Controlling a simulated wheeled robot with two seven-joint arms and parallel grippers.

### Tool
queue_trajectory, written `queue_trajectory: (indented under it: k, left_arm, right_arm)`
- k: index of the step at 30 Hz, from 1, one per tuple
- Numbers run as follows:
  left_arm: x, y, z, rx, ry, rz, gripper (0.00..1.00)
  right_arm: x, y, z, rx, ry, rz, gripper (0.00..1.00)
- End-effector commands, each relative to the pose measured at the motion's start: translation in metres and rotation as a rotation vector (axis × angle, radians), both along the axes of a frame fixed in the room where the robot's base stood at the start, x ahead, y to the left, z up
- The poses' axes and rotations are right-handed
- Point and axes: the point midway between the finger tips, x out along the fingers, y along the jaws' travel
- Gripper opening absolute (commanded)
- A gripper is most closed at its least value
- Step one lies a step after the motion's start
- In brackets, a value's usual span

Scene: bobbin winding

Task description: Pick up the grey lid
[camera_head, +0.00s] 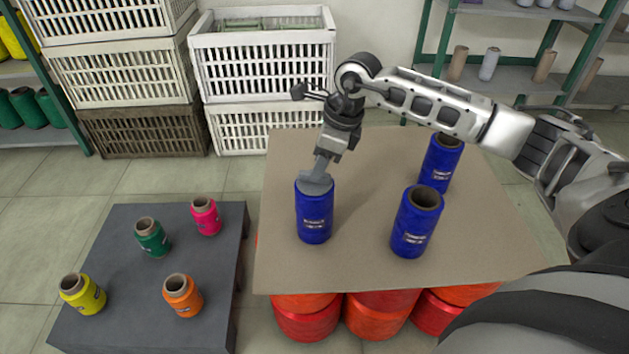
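The grey lid (314,185) appears as a grey piece on top of the left blue bobbin (314,222), which stands upright on the brown board. My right gripper (321,168) reaches down from above onto this grey piece, its fingertips at or touching it. The fingers and the grey piece blend together, so I cannot tell whether the gripper is shut on it. My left gripper is not in view.
Two more blue bobbins with open tops, one near (417,222) and one farther back (440,165), stand on the brown board (370,262). A dark table (120,325) at left holds several small coloured bobbins. White crates (265,65) stand behind.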

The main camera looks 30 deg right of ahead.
Motion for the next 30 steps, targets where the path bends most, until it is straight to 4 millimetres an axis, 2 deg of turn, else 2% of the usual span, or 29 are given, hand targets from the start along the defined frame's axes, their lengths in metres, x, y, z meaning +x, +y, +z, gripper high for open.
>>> queue_trajectory:
  k: [1,4,11,12,16,26,30]
  left_arm:
    - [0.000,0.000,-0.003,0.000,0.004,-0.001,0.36]
    - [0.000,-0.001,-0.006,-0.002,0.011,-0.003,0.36]
    - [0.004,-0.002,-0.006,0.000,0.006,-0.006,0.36]
    - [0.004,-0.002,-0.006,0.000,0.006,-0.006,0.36]
    - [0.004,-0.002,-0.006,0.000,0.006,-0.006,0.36]
    - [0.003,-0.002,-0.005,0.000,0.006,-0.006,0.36]
    - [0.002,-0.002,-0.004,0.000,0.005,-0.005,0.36]
  right_arm:
    - [0.001,0.003,-0.010,0.001,0.003,0.001,0.38]
    - [0.004,0.006,-0.022,0.001,0.003,0.001,0.38]
    - [0.006,0.006,-0.025,-0.001,-0.001,0.001,0.38]
    - [0.006,0.006,-0.025,0.000,0.000,0.001,0.35]
    - [0.005,0.006,-0.025,0.000,0.000,0.001,0.00]
    - [0.006,0.006,-0.024,0.000,0.000,0.000,0.00]
    - [0.006,0.006,-0.018,0.000,-0.001,0.000,0.00]
